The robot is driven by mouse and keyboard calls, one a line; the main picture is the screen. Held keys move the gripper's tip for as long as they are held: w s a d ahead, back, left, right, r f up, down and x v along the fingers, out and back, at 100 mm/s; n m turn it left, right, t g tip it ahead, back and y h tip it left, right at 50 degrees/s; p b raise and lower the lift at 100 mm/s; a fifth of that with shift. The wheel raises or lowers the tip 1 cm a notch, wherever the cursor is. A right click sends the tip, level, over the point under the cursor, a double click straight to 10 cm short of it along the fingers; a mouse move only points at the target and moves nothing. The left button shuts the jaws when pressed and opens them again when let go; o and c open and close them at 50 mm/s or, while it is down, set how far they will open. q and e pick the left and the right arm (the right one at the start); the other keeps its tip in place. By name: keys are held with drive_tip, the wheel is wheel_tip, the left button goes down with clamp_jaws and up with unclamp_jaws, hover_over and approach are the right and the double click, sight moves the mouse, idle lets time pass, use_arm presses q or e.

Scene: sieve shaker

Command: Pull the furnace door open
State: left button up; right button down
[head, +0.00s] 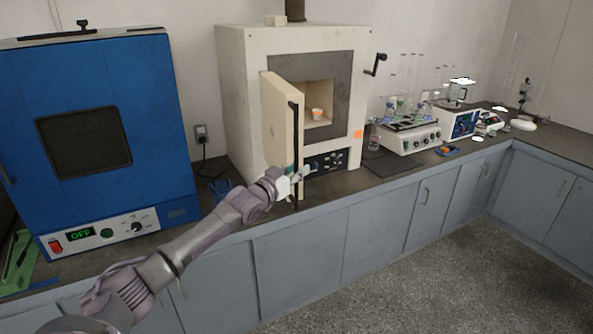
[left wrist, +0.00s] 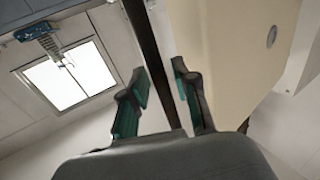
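The furnace (head: 235,75) is a cream box with a grey front frame. Its thick door (head: 280,125) stands swung out to the left, and the lit chamber shows a small orange-and-white cup (head: 317,114) inside. A black vertical bar handle (head: 296,140) runs along the door's free edge. My left gripper (head: 297,174) is at the handle's lower part. In the left wrist view the bar (left wrist: 150,50) passes between the green-padded fingers (left wrist: 161,85), with slim gaps visible, and the cream door (left wrist: 230,50) lies to the right. My right gripper is not in view.
A blue oven (head: 160,110) stands on the counter to the left. Right of the furnace are a dark mat (head: 392,166), a shaker with glassware (head: 410,138) and other instruments. Grey cabinets (head: 300,255) front the counter; the floor (head: 430,270) before them is clear.

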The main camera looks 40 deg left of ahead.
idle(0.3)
use_arm(q)
drive_tip(key=s, duration=1.2)
idle(0.4)
